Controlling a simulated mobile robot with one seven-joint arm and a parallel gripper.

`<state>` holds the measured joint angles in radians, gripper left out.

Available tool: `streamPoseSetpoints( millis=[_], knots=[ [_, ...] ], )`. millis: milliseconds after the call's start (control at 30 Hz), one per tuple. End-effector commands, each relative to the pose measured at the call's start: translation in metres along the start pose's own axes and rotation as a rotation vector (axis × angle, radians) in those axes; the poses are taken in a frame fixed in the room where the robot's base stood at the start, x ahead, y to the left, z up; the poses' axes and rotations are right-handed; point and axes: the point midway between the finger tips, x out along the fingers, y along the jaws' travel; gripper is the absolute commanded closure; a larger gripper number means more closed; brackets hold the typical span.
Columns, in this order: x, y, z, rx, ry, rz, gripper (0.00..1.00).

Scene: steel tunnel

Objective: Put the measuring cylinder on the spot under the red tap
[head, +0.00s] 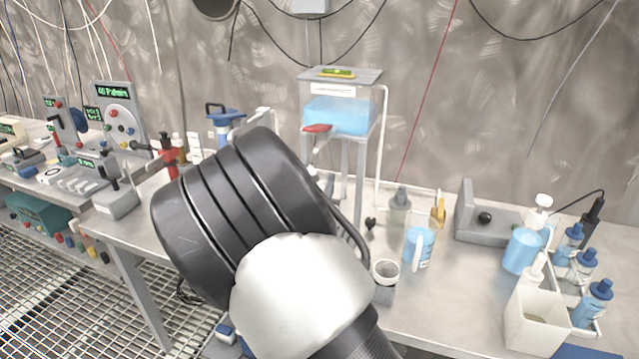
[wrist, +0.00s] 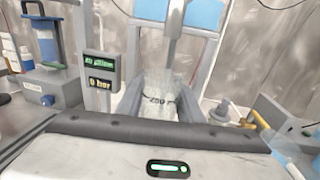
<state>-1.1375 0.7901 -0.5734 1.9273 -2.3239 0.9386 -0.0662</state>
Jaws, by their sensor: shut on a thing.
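My gripper (wrist: 160,90) is shut on the clear measuring cylinder (wrist: 160,99), which has a dark "250" mark and stands between the two grey fingers in the wrist view. Its base is hidden by my gripper's body. In the head view my dark arm hides the gripper and the cylinder. The red tap (head: 317,128) sticks out from the front of a raised tank of blue liquid (head: 338,117). The spot under the tap is hidden behind my arm. In the wrist view, part of the blue tank (wrist: 205,14) shows above and beyond the cylinder.
A grey cup (head: 385,272), a blue-filled jug (head: 419,245) and a grey bottle (head: 398,207) stand right of my arm. A white caddy (head: 535,320) with wash bottles is at far right.

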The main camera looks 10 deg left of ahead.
Motion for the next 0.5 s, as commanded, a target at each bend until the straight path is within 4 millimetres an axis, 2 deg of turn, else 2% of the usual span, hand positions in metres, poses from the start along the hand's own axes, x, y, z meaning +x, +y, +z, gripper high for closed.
streamPoseSetpoints(
  millis=[200, 233, 300, 333, 500],
  knots=[
    [0.0001, -0.0006, -0.0036, 0.000, -0.001, -0.001, 1.00],
    [0.0000, -0.0006, -0.0030, 0.000, 0.000, -0.001, 0.63],
    [-0.0001, -0.0005, -0.0025, 0.000, 0.000, -0.001, 0.52],
    [-0.0001, -0.0005, -0.0025, 0.000, 0.000, -0.001, 0.48],
    [-0.0002, -0.0004, -0.0025, 0.000, 0.000, -0.001, 0.48]
  ],
)
